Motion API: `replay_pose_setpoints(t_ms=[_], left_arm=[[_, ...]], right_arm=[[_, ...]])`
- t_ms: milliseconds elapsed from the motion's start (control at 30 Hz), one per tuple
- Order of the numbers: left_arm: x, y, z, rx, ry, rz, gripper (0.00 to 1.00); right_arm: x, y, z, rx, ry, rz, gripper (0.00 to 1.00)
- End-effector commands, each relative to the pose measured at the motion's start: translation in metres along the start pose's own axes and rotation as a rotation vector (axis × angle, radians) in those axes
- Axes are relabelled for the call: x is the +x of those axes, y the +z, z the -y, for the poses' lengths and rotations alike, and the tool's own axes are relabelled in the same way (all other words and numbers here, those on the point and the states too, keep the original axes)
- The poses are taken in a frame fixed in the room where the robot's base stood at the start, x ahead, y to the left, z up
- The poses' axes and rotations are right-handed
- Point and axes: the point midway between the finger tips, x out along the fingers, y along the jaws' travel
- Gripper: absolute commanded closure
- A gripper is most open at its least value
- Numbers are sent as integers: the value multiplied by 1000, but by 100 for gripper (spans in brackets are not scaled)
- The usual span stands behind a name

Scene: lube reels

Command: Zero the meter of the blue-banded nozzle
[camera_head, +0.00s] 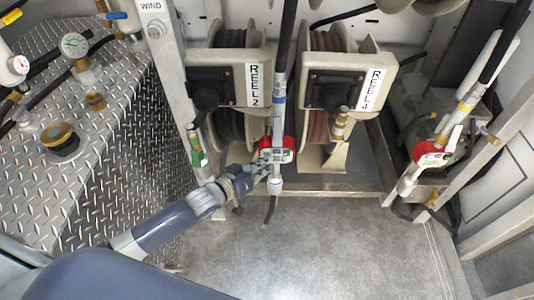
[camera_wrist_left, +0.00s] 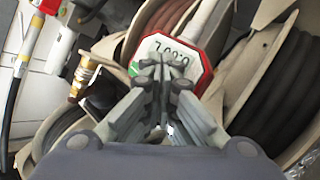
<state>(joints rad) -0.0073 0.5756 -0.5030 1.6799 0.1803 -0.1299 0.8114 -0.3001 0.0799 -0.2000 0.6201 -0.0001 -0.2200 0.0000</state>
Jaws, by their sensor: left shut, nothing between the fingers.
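The blue-banded nozzle (camera_head: 279,100) hangs upright between two reels in the head view. Its red-rimmed meter (camera_head: 288,146) is also close in the left wrist view (camera_wrist_left: 202,45), where its pale display (camera_wrist_left: 165,48) is upside down and appears to read 0.00 L. A green button (camera_wrist_left: 134,68) shows at the meter face's left edge. My left gripper (camera_head: 267,158) reaches the meter from the lower left. In the wrist view its shut, empty fingertips (camera_wrist_left: 160,68) lie over the face's lower part, just right of the green patch. Contact cannot be told. My right gripper is out of view.
REEL 2 (camera_head: 228,78) and REEL 4 (camera_head: 345,80) stand behind the nozzle. Another nozzle with a red meter (camera_head: 432,154) and yellow band (camera_head: 464,108) hangs at the right. A diamond-plate cabinet (camera_head: 120,150) is on the left. The grey floor (camera_head: 330,240) in front is clear.

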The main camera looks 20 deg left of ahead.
Motion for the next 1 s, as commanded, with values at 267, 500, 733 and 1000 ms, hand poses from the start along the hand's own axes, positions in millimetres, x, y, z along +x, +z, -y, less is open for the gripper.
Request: replay_pose_setpoints(t_ms=[267,500,733,1000], left_arm=[[-10,6,-8,-1,1,-1,100],[-10,7,-8,0,1,-1,100],[-21,13,-16,-4,0,2,100],[-39,27,-29,-4,-1,2,100]], right_arm=[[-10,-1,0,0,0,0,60],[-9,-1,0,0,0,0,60],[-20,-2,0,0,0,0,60],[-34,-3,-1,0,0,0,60]])
